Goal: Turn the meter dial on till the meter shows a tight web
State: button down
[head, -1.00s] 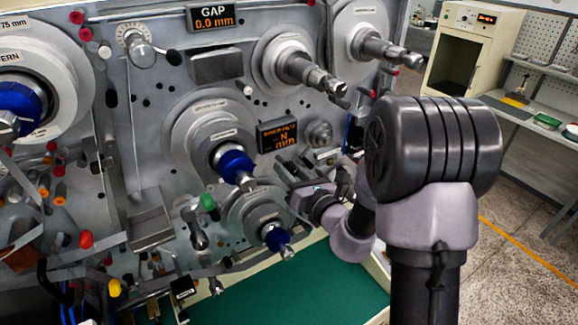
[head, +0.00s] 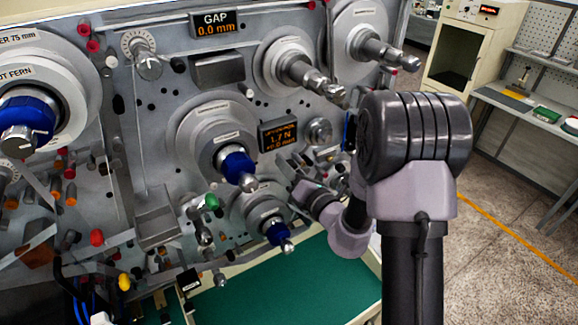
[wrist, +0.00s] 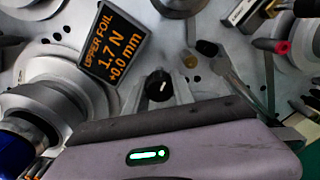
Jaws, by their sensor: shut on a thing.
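The meter (head: 278,136) is a small dark display on the grey machine panel. In the wrist view the meter (wrist: 108,55) reads UPPER FOIL, 1.7 N and +0.0 mm in orange. The meter dial (wrist: 158,86) is a small black knob with a white pointer mark, just below the meter. My gripper (head: 298,184) reaches the panel under the meter, shut on the dial. Its purple-grey body with a green light fills the bottom of the wrist view.
A GAP display (head: 215,22) reads 0.0 mm. Rollers with blue-collared spindles (head: 238,168) and bare metal shafts stick out around the arm. A green mat (head: 290,285) lies below. A cabinet (head: 462,50) and bench stand at the back right, with open floor before them.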

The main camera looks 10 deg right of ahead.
jog(key=shift+r, duration=0.1)
jog(key=c, duration=1.1)
grip_release()
jog(key=shift+o, duration=0.2)
jog(key=p+v, duration=1)
jog(key=v, duration=0.7)
jog(key=shift+s+p, duration=0.15)
jog(key=shift+p, duration=0.15)
